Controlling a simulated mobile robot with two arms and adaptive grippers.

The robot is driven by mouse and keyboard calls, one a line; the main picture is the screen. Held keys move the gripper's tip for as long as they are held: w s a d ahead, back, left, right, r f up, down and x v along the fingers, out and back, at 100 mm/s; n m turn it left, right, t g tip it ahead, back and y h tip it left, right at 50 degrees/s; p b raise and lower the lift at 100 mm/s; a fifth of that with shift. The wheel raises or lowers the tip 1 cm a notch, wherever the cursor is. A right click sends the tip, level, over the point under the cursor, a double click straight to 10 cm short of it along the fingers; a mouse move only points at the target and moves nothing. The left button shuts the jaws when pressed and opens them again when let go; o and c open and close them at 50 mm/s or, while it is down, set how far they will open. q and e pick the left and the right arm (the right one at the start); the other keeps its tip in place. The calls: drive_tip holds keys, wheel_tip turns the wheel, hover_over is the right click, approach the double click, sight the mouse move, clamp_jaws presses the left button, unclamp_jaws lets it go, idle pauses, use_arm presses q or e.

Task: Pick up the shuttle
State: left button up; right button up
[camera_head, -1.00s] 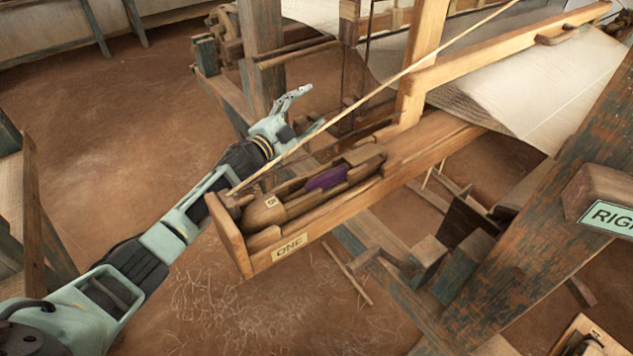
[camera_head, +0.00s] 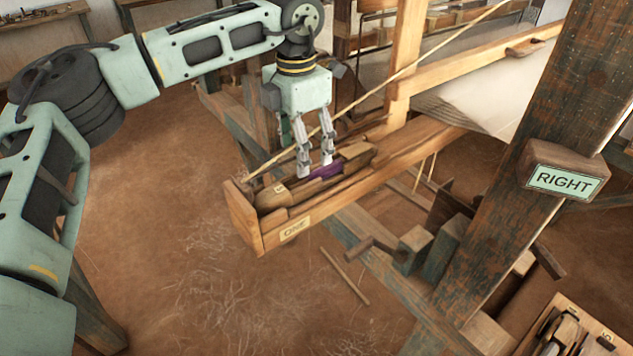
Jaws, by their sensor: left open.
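The wooden shuttle (camera_head: 274,197) lies in the shuttle box (camera_head: 247,218) marked ONE. Its rounded tip points left and purple yarn (camera_head: 329,171) shows in its middle. My left gripper (camera_head: 317,171) points down over the shuttle's middle, its two fingers apart on the picture's left and right. The fingertips are at the purple yarn and hide part of it. I cannot tell whether they touch the shuttle. My right gripper is not in view.
A thin slanting stick (camera_head: 400,78) runs close by my left gripper. A post with a RIGHT sign (camera_head: 564,182) stands at the right. A tray of small tools (camera_head: 577,335) is at the lower right.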

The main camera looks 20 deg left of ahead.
sight(301, 181)
use_arm(q)
drive_tip(key=f+p, duration=0.1)
drive_tip(key=f, duration=0.2)
drive_tip(key=f+p, duration=0.2)
drive_tip(key=f, duration=0.1)
drive_tip(key=shift+w+a+f, duration=0.15)
drive_tip(key=shift+w+f, duration=0.05)
drive_tip(key=shift+f, duration=0.5)
drive_tip(key=c, duration=1.4)
